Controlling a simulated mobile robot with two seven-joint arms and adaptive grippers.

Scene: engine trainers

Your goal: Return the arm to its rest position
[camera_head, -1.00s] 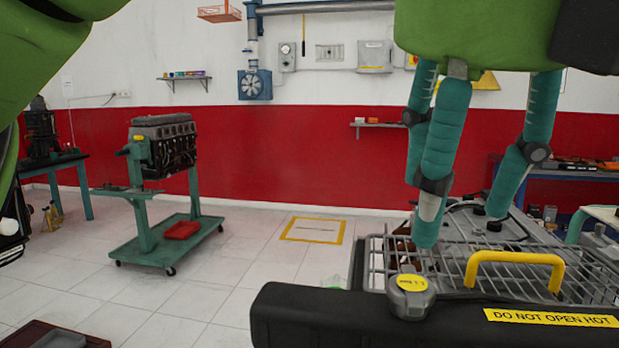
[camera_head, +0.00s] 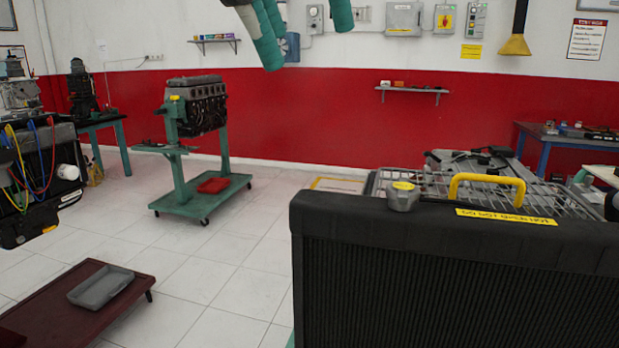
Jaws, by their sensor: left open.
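My left gripper (camera_head: 303,42) shows at the top edge of the head view, left of the middle. Its teal fingers hang down, spread apart, with nothing between them. The rest of its arm is cut off by the top of the picture. The gripper is well clear of the black radiator (camera_head: 420,290) at the front right. My right gripper does not show.
A yellow handle (camera_head: 487,178) and a grey cap (camera_head: 403,197) top the radiator unit. An engine on a teal stand (camera_head: 180,205) is left of the middle. A dark red creeper (camera_head: 50,310) holds a grey tray (camera_head: 100,287). The tiled floor between is open.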

